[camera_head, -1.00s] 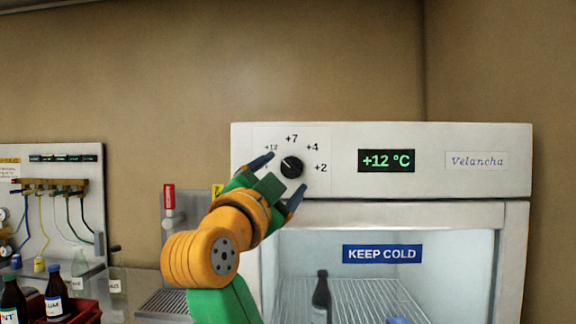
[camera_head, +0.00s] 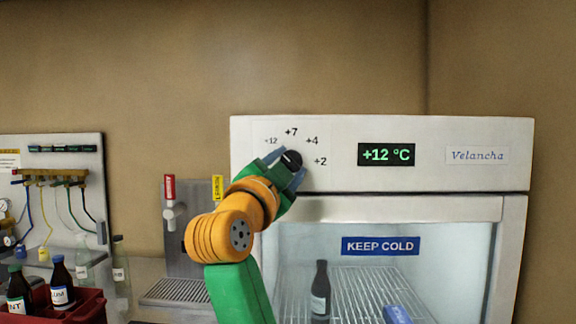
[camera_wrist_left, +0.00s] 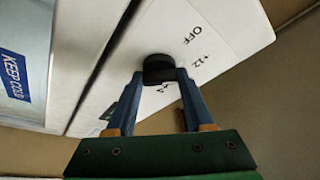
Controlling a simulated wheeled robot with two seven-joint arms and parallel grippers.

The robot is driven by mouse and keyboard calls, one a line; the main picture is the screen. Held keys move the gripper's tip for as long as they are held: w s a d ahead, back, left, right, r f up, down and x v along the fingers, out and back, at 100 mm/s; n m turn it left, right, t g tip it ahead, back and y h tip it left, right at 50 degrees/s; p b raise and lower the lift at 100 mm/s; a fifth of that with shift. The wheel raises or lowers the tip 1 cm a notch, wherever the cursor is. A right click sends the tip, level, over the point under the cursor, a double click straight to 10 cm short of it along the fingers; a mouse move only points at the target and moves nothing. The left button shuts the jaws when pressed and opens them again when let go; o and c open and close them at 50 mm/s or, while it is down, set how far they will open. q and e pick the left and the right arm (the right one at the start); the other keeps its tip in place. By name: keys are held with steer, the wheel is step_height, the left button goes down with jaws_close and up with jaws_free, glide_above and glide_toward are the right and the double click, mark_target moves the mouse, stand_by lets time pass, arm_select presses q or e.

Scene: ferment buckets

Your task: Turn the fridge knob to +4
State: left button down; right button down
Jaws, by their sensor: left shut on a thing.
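The black fridge knob (camera_head: 291,160) sits on the white panel at the top left of the fridge, with +12, +7, +4 and +2 printed around it. The display (camera_head: 386,155) reads +12 °C. My left gripper (camera_head: 287,168) is shut on the knob, one blue finger on each side. In the left wrist view the knob (camera_wrist_left: 158,68) lies between the fingertips (camera_wrist_left: 160,76), with OFF and +12 readable beside it and another mark partly hidden. The knob's pointer direction is hard to tell. My right gripper is not in view.
The fridge compartment below holds a dark bottle (camera_head: 320,292) and a blue item (camera_head: 397,314) on a wire shelf. A tap stand (camera_head: 184,240) stands left of the fridge. A red crate (camera_head: 92,308) with bottles is at the lower left.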

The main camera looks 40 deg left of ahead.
arm_select(q)
steer(key=m, duration=0.2)
steer(key=m+h+p, duration=0.1)
steer(key=shift+a+r+m+g, duration=0.15)
steer(key=shift+m+g, duration=0.15)
steer(key=shift+m, duration=0.1)
steer(key=m+h+p, duration=0.1)
steer(key=m+p, duration=0.1)
steer(key=shift+r+m+g, duration=0.15)
steer(key=shift+m+g, duration=0.25)
steer(key=m+g+p, duration=0.1)
steer(key=m+p, duration=0.1)
steer(key=m+g+p, duration=0.1)
steer(key=m+p, duration=0.1)
steer(key=p, duration=0.1)
steer(key=m+p, duration=0.2)
steer(key=p, duration=0.1)
steer(key=shift+r+m+g, duration=0.25)
steer(key=shift+m+g, duration=0.05)
steer(key=shift+g, duration=0.1)
steer(key=shift+f+m+g+p, duration=0.1)
steer(key=shift+m+g+p, duration=0.3)
steer(key=shift+m+p, duration=0.45)
steer(key=shift+f+m+g, duration=0.1)
steer(key=shift+m+g, duration=0.3)
steer(key=shift+m, duration=0.35)
steer(key=shift+c, duration=1.4)
jaws_free()
